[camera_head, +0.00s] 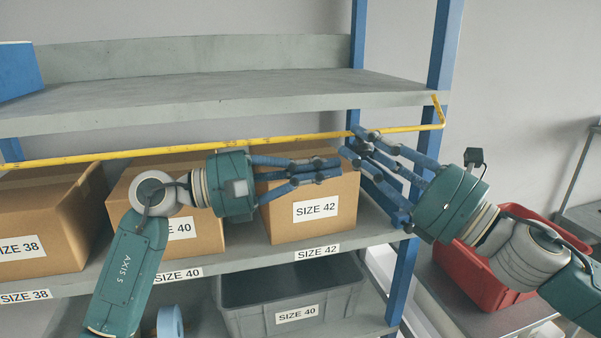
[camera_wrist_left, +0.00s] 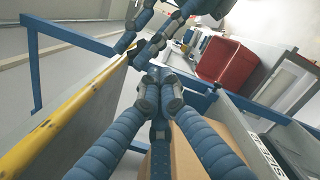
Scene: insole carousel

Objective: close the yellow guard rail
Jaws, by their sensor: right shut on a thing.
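The yellow guard rail (camera_head: 270,143) runs across the front of the rack, above the boxes and below the upper shelf. Its right end bends up at the blue post. It also shows in the left wrist view (camera_wrist_left: 60,125). My right gripper (camera_head: 352,145) is shut on the rail near its right end; its fingers partly hide the rail there. My left gripper (camera_head: 328,170) is below the rail, in front of the SIZE 42 box (camera_head: 345,205). Its fingertips meet in the left wrist view (camera_wrist_left: 158,88), with nothing seen between them.
Cardboard boxes SIZE 38 (camera_head: 40,220) and SIZE 40 (camera_head: 200,232) stand on the shelf behind my left arm. A grey bin (camera_head: 340,298) sits below. A blue post (camera_head: 403,270) and a red bin (camera_head: 470,275) are at the right. The upper shelf (camera_head: 220,93) is mostly empty.

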